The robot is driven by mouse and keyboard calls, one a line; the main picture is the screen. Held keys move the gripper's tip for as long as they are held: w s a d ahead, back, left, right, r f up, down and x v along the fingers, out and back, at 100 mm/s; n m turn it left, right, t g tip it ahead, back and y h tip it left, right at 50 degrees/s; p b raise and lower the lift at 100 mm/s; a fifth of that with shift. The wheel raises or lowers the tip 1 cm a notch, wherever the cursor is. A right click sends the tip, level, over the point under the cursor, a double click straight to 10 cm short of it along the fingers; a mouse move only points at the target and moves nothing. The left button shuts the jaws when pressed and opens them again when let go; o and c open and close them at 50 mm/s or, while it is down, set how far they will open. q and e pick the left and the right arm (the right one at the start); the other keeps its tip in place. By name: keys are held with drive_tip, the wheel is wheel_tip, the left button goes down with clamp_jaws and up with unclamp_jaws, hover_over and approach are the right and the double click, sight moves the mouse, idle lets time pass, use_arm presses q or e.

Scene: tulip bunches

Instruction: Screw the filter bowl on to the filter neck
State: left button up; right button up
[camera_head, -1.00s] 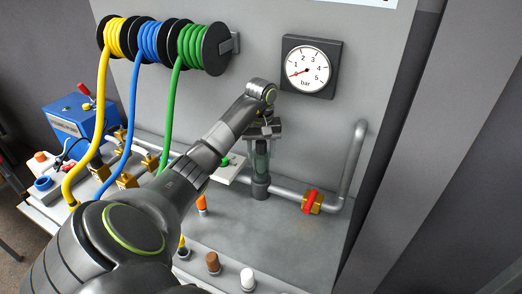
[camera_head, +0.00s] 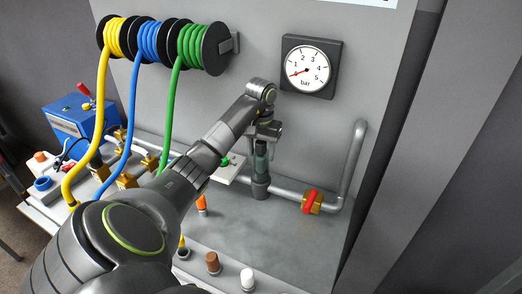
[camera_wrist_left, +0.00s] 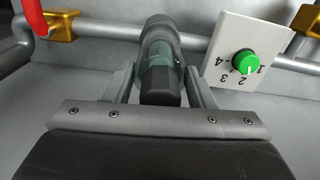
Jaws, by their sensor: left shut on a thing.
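The filter bowl (camera_wrist_left: 160,82) is a dark green, translucent cup with a dark end. In the left wrist view it sits between the two fingers of my left gripper (camera_wrist_left: 160,88), which is shut on it. In the head view the bowl (camera_head: 261,158) is upright in line with the filter neck (camera_head: 260,186), the dark grey fitting on the pipe. My left gripper (camera_head: 263,145) is around the bowl's upper part there. The bowl and neck meet or nearly meet; I cannot tell whether the thread is engaged. My right gripper is not in view.
A grey pipe (camera_head: 285,194) with a red-handled brass valve (camera_head: 312,202) runs to the right of the neck. A white plate with a green knob (camera_wrist_left: 245,62) is close beside the gripper. A pressure gauge (camera_head: 307,66) hangs above. The bench front holds small coloured parts.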

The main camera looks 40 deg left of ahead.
use_arm(q)
drive_tip(key=shift+m, duration=1.2)
drive_tip(key=o, duration=1.1)
drive_tip(key=n, duration=0.9)
